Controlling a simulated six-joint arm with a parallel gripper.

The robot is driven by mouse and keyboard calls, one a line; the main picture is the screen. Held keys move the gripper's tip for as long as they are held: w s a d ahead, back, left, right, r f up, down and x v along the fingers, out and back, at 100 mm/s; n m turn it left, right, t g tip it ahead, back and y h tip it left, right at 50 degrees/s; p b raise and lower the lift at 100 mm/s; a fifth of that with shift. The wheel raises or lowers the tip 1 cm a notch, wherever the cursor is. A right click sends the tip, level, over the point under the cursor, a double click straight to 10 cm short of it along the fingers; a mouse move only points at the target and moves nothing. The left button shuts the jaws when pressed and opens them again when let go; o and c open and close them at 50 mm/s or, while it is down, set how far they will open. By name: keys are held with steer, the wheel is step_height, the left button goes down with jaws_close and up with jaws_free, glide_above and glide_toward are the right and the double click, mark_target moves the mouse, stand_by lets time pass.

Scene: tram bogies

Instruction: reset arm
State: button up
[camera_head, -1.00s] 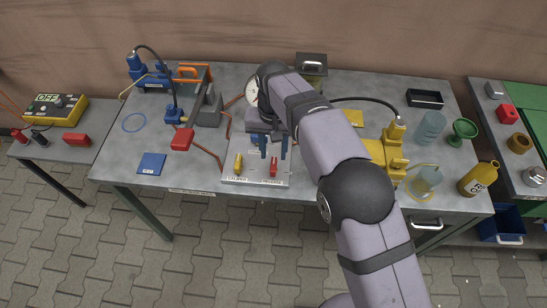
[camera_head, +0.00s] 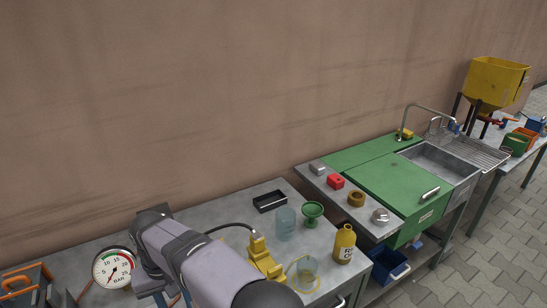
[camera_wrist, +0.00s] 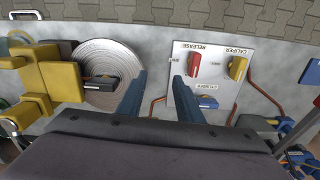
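My gripper (camera_wrist: 157,92) shows in the wrist view as two blue fingers standing apart, with nothing between them. The panel labels read RELEASE, CALIPER and CYLINDER. A round grey ridged disc (camera_wrist: 107,58) lies left of the fingers. In the head view my arm crosses the lower left; the fingers are mostly cut off at the bottom edge.
A pressure gauge (camera_head: 114,268) stands left of my arm. To its right are a yellow pump (camera_head: 262,258), a yellow bottle (camera_head: 344,244), a clear jar (camera_head: 286,224), a green funnel (camera_head: 312,213) and a black tray (camera_head: 270,201). A green-topped sink unit (camera_head: 400,187) stands further right.

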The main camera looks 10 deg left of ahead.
steer(key=w+d+r+m, duration=0.2)
steer(key=w+d, duration=0.3)
steer(key=d, duration=0.7)
steer(key=w+d+r+m, duration=0.15)
steer(key=w+d, duration=0.35)
steer(key=d, duration=0.8)
steer(key=s+d+f+m, duration=0.1)
steer(key=s+d, duration=0.3)
steer(key=d, duration=0.3)
steer(key=s+d+m+p, duration=0.1)
steer(key=s+d+m, duration=0.1)
steer(key=s+d, duration=0.3)
steer(key=s+d+f+m, duration=0.1)
steer(key=s+d, duration=0.3)
steer(key=d, duration=0.7)
steer(key=shift+s+f+m+p, duration=0.2)
steer(key=shift+f+m+p, duration=0.1)
steer(key=shift+m+p, duration=0.05)
